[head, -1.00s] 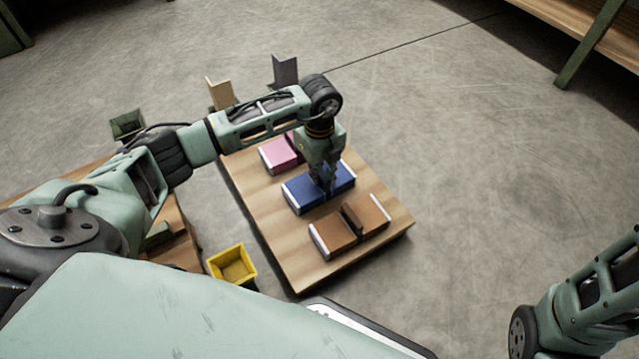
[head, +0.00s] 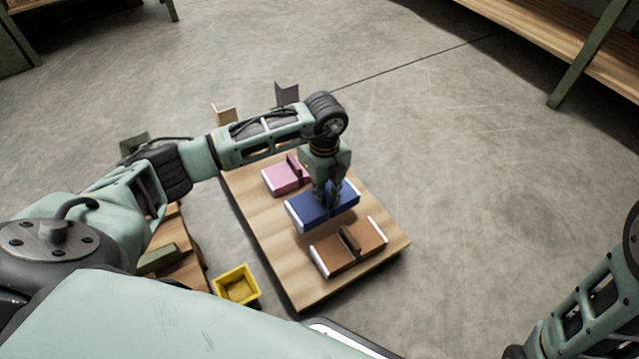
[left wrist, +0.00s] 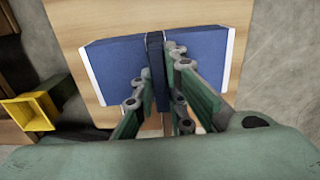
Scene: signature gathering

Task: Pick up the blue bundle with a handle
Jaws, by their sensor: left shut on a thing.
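The blue bundle (head: 312,211) is a flat blue block with white ends, over the wooden table between a pink and a brown bundle. It also shows in the left wrist view (left wrist: 112,64), with a dark handle (left wrist: 154,50) across its middle. My left gripper (head: 327,200) points down over its middle.
On the wooden table (head: 283,273) lie a pink bundle (head: 283,178) behind and a brown bundle (head: 334,256) in front, each with an upright handle. A yellow bin (head: 237,286) stands left of the table. Tan and grey upright pieces stand beyond the far edge. Open floor lies right.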

